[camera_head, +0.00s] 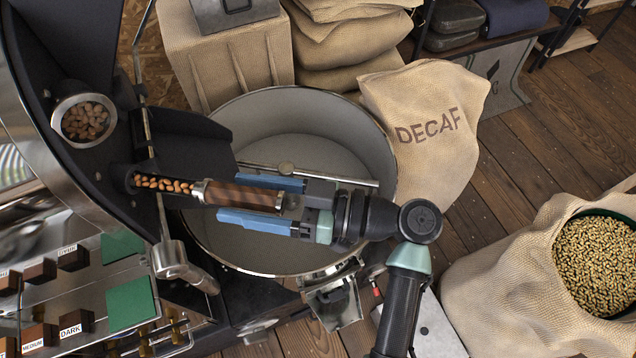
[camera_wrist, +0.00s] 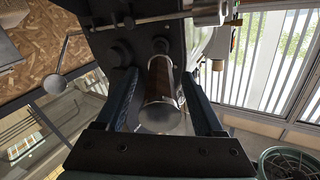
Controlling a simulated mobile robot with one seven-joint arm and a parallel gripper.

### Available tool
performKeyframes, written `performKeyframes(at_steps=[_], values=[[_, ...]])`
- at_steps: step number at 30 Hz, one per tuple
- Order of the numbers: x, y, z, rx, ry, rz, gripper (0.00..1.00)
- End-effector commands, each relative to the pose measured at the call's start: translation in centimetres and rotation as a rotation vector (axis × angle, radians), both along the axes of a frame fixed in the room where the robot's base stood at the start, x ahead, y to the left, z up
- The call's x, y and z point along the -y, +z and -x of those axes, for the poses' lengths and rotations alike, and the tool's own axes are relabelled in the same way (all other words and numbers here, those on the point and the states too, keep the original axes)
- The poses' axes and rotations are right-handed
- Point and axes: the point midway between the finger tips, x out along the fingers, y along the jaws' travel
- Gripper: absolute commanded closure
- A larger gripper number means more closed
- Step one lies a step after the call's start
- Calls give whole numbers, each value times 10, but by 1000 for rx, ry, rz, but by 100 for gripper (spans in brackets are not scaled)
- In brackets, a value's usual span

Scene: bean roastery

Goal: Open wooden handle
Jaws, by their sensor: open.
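The wooden handle (camera_head: 245,196) is a brown striped cylinder with metal ends, sticking out from the front of the dark roaster (camera_head: 60,60). A narrow metal trough of brown beans (camera_head: 165,184) shows between the handle and the roaster face. My gripper (camera_head: 232,200) is open, with one blue finger on each side of the handle. In the wrist view, the handle (camera_wrist: 161,85) lies between the two fingers, its metal end cap facing the palm. Gaps seem to show beside the handle; any contact is unclear.
A round metal cooling pan (camera_head: 310,120) lies under the handle and gripper. Above left is a round window with beans (camera_head: 84,119). A control panel (camera_head: 75,290) with wooden knobs is at lower left. A DECAF sack (camera_head: 425,130) and an open bean sack (camera_head: 530,280) stand right.

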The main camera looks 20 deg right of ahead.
Motion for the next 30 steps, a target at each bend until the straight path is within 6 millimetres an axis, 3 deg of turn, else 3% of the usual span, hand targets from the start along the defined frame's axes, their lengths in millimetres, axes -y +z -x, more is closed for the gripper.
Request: performKeyframes(at_steps=[9,15,30], values=[[61,-2,38,3,-5,2,30],[86,-1,55,1,-2,2,30],[93,0,61,1,0,1,30]])
